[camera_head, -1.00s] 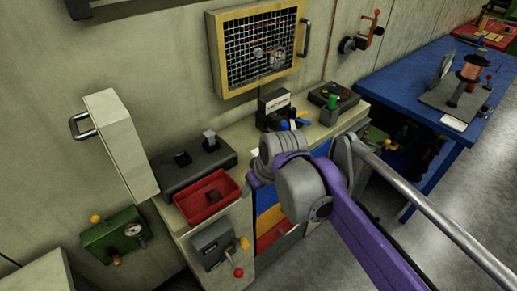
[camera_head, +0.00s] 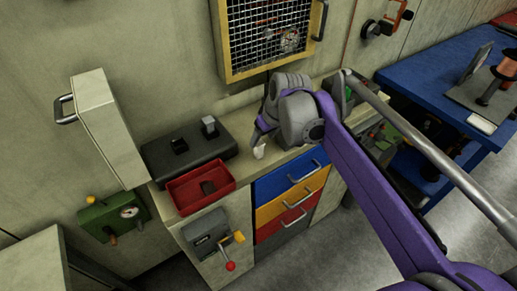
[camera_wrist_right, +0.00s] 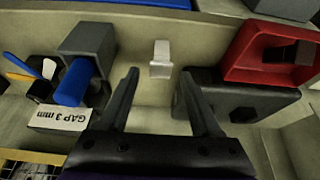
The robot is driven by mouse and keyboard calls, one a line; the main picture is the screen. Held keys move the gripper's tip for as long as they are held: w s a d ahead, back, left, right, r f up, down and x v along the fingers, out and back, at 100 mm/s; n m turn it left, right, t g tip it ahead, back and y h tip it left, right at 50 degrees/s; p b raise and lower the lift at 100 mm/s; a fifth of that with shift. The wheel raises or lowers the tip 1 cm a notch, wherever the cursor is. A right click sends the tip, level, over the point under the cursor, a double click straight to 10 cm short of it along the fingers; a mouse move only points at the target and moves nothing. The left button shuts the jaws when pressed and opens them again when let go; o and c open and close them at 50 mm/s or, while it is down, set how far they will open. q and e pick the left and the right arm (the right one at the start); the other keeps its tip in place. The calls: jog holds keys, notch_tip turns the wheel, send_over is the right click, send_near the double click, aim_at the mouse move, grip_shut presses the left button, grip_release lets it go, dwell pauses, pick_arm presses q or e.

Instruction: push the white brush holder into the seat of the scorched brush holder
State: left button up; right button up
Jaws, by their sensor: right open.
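The white brush holder (camera_head: 259,152) is a small pale block on the bench top, right of the black base; it also shows in the right wrist view (camera_wrist_right: 160,60). My right gripper (camera_head: 259,137) is above it. In the wrist view its fingers (camera_wrist_right: 158,76) are open and empty, with the white holder just beyond and between the tips. The black base (camera_head: 160,163) carries a grey upright block (camera_head: 209,127) and a dark block or opening (camera_head: 180,146); I cannot tell which is the seat. A dark piece (camera_head: 208,187), perhaps the scorched holder, lies in the red tray (camera_head: 190,208). My left gripper is out of view.
A box labelled "GAP 3 mm" (camera_wrist_right: 60,120) stands near the gripper, with a blue-handled tool (camera_wrist_right: 74,82). Coloured drawers (camera_head: 285,180) are below.

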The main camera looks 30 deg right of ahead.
aim_at(259, 143)
jog(key=x, duration=0.5)
jog(key=shift+w+a+f, duration=0.1)
jog(key=shift+w+f, duration=0.05)
grip_shut()
